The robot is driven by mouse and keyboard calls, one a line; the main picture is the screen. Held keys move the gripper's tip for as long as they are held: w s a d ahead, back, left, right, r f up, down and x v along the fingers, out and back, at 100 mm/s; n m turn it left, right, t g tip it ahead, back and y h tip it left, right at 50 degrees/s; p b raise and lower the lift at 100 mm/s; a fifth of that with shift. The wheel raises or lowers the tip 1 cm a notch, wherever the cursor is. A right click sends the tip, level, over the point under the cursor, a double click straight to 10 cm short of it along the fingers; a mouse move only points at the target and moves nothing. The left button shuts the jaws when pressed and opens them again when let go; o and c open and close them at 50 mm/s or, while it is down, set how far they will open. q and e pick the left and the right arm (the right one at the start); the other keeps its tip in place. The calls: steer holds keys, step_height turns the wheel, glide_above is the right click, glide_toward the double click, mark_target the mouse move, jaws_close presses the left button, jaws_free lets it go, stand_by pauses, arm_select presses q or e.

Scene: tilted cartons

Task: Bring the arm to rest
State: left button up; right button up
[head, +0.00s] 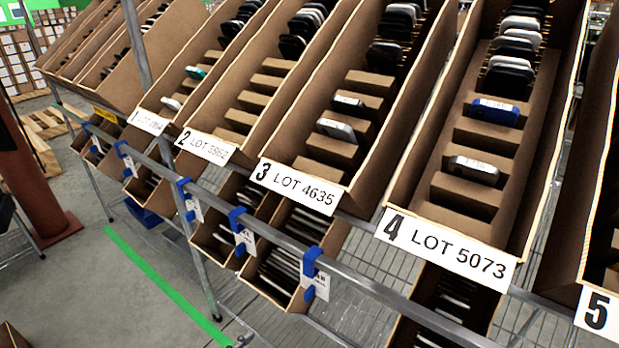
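Neither gripper and no arm shows in the head view. Tilted cardboard cartons stand in a row on a metal rack. The carton labelled 4 LOT 5073 (447,247) holds a blue device (495,110), a silver-edged device (474,168) below it and several dark ones at the top. The carton labelled 3 LOT 4635 (299,188) holds a light grey device (337,130), a smaller one (349,101) above it and dark ones at its upper end. Cartons 2 (205,147) and 1 (150,122) are further left.
A metal rail (375,290) with blue clips (312,262) runs along the rack front. Lower cartons (277,270) hold several upright dark items. Part of carton 5 (597,312) shows at the right edge. A reddish-brown post (30,185) stands left. Grey floor with a green line (160,280) is open at lower left.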

arm_select(q)
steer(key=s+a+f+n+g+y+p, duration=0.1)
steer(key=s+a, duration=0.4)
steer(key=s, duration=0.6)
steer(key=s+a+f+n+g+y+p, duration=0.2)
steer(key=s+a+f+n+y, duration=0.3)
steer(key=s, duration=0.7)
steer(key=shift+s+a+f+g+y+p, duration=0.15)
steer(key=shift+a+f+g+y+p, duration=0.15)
steer(key=shift+p, duration=0.35)
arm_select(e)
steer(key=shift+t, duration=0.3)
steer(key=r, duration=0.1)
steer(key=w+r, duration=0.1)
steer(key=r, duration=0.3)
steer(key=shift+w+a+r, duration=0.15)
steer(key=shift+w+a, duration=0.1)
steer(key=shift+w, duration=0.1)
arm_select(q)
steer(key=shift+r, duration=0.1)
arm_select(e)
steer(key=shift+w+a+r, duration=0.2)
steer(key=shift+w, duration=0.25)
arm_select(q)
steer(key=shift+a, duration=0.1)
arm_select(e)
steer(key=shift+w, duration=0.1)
